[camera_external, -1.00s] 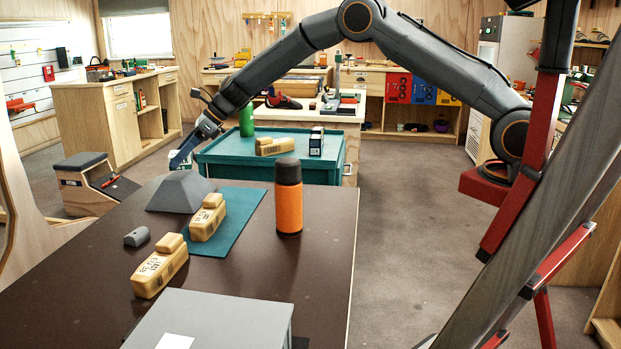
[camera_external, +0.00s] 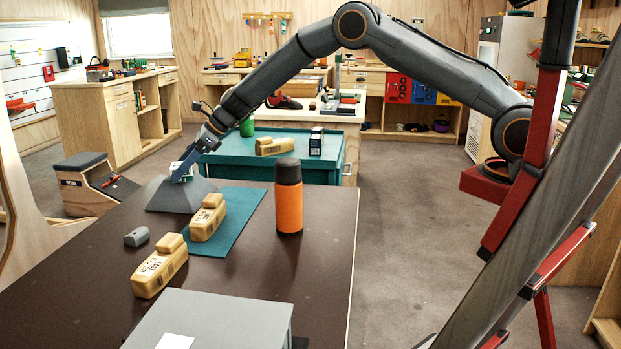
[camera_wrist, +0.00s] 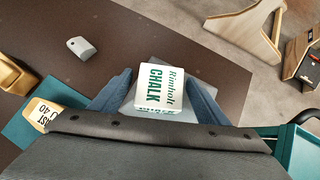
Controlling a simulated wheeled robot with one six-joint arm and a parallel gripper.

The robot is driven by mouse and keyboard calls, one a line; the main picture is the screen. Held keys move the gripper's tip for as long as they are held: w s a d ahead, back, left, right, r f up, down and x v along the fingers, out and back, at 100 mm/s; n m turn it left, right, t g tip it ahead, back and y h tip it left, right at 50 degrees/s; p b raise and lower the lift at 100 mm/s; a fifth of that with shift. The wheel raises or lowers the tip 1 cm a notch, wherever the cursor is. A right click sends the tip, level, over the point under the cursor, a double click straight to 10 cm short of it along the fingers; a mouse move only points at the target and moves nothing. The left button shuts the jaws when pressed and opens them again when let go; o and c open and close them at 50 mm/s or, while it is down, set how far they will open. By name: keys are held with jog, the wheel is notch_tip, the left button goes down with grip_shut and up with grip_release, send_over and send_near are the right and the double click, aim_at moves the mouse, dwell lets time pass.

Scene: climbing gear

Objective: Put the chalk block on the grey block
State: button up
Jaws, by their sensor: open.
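The chalk block (camera_wrist: 160,88), white with green lettering, lies between the fingers of my gripper (camera_wrist: 158,98) in the wrist view. The fingers are apart, with a gap on either side of it. The grey block (camera_external: 180,198), with sloped sides and a flat top, stands on the brown table. The chalk block appears to sit on its top, but the contact is hidden. In the external view my gripper (camera_external: 185,168) is low over that top, with a bit of the white chalk block (camera_external: 176,166) showing.
A teal mat (camera_external: 236,215) holds a tan block (camera_external: 207,222) and is beside an orange bottle (camera_external: 289,205). Another tan block (camera_external: 160,268), a small grey piece (camera_external: 137,237) and a grey box (camera_external: 225,318) are nearer. A teal cart (camera_external: 222,170) stands behind.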

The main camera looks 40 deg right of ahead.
jog(key=shift+r, duration=0.1)
jog(key=shift+r, duration=0.2)
jog(key=b+v, duration=0.1)
jog(key=v, duration=1)
jog(key=shift+d+r+b, duration=0.25)
jog(key=shift+d+b, duration=0.1)
jog(key=shift+b, duration=0.05)
jog(key=s+d+f+n+h, duration=0.1)
jog(key=s+d+n+h, duration=0.2)
jog(key=d, duration=0.5)
jog(key=s+d+f+n+g, duration=0.1)
jog(key=s+d+f+n, duration=0.1)
jog(key=s+d+n, duration=0.35)
jog(key=s+d+f+n+h, duration=0.15)
jog(key=s+d, duration=0.35)
jog(key=d, duration=0.5)
jog(key=s+d+f+n+g+h, duration=0.1)
jog(key=s+d+f+n+h, duration=0.1)
jog(key=s+d+n, duration=0.4)
jog(key=s+d+f+n+h, duration=0.2)
jog(key=s+d+n, duration=0.4)
jog(key=s+d, duration=0.7)
jog(key=s, duration=0.4)
jog(key=shift+g, duration=0.4)
